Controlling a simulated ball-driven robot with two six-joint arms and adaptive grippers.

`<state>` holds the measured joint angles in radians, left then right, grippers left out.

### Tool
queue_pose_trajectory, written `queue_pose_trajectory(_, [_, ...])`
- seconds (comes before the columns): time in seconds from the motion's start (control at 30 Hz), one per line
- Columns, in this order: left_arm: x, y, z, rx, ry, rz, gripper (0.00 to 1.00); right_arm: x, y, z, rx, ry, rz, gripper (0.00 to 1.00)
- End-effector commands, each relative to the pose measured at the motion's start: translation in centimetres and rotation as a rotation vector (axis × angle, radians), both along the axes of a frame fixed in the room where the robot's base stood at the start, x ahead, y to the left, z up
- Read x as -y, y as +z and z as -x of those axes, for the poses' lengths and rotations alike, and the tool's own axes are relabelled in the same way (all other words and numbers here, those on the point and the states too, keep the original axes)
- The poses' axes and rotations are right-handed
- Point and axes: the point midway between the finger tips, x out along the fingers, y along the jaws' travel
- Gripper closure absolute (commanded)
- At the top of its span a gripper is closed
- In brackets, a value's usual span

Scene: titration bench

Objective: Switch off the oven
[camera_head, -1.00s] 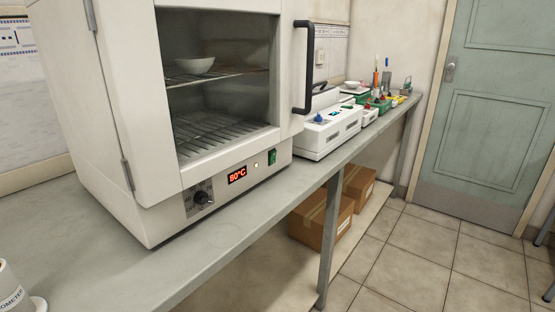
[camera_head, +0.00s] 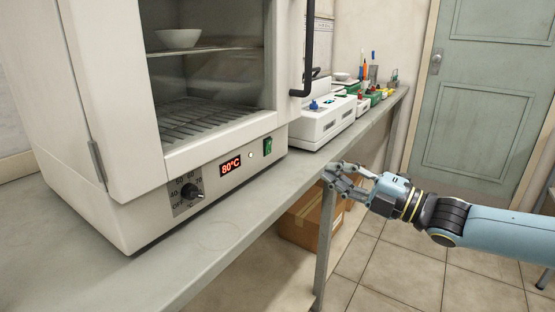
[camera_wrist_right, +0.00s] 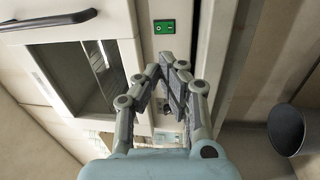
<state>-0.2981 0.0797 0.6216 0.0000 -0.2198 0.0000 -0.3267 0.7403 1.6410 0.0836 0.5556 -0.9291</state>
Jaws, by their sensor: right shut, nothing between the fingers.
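The white oven (camera_head: 120,215) stands on the bench at the left in the head view, its glass door closed. Its red display (camera_head: 231,165) reads 80°C, with a small white light (camera_head: 252,155) beside it. The green power switch (camera_head: 267,146) is at the right end of the front panel. A black dial (camera_head: 192,191) is at the left. My right gripper (camera_head: 329,172) is shut and empty, in front of the bench edge, right of the switch and apart from it. In the right wrist view the switch (camera_wrist_right: 164,27) shows beyond the shut fingers (camera_wrist_right: 168,68). My left gripper is not in view.
The grey bench (camera_head: 215,235) has a bare strip in front of the oven. A white instrument (camera_head: 322,125) stands right of the oven. The oven's black door handle (camera_head: 308,50) juts out above the panel. A cardboard box (camera_head: 300,225) is under the bench.

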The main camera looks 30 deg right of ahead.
Motion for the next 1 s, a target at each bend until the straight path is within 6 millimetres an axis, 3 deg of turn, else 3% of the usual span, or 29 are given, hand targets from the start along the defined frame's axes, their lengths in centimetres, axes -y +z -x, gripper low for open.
queue_pose_trajectory(0.57, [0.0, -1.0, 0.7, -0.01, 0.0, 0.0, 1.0, 0.3, -0.2, -0.7, -0.005, 0.017, 0.035, 1.0])
queue_pose_trajectory(0.83, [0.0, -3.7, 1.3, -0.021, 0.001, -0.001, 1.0, -1.4, 0.0, -4.9, -0.002, 0.014, 0.033, 1.0])
queue_pose_trajectory(1.0, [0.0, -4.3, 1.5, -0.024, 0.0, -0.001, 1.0, -2.5, 0.7, -7.7, -0.003, 0.012, 0.033, 1.0])
